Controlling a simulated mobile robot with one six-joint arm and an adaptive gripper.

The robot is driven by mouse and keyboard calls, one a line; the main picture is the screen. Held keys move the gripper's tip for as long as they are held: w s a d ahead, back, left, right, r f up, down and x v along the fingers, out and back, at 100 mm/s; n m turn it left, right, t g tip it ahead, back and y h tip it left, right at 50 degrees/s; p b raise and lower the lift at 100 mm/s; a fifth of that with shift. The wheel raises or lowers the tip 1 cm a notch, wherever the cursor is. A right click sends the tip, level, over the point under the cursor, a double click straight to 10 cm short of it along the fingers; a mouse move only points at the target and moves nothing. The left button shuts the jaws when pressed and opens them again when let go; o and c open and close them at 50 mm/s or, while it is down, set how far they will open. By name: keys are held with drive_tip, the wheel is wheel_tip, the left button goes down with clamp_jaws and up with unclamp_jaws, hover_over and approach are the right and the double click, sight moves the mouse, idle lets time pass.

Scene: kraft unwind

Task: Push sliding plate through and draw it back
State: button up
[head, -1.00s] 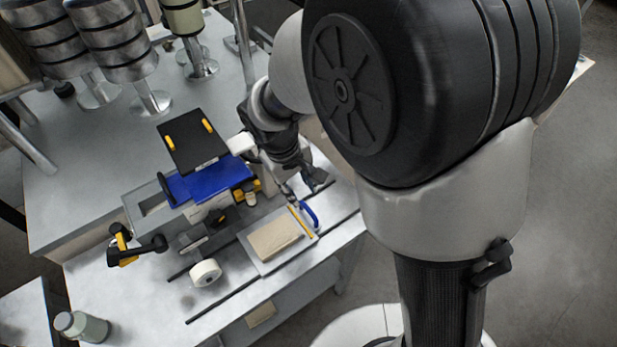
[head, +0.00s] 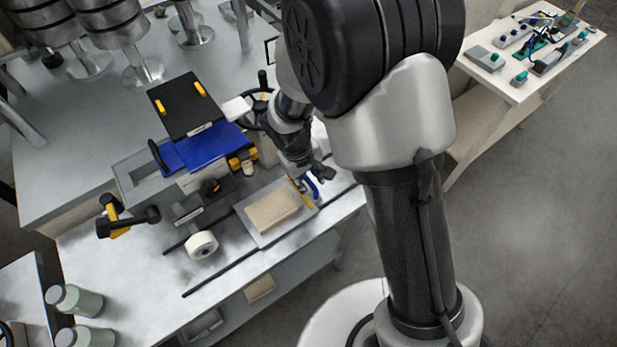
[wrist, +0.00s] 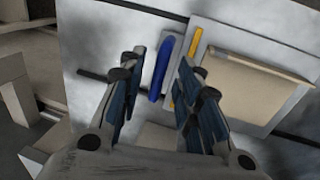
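The sliding plate (head: 262,238) is a flat pale grey plate bearing a tan block (head: 272,210). It lies across two dark rails on the bench. A blue handle (head: 314,187) stands at its right end, beside a yellow strip (head: 300,193). My gripper (head: 318,174) is just above and behind the handle. In the wrist view my gripper (wrist: 160,62) is open. The blue handle (wrist: 160,70) shows between its two fingers, and I cannot tell any contact. The plate (wrist: 285,35) and the tan block (wrist: 250,92) lie to the right there.
A white tape roll (head: 202,245) sits left of the plate. A blue machine part (head: 212,148) under a black panel (head: 186,105) stands behind it. A yellow-and-black clamp (head: 117,220) is at left. The dark rails (head: 232,271) run along the bench front.

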drive_tip(key=shift+c, duration=0.2)
clamp_jaws()
idle(0.5)
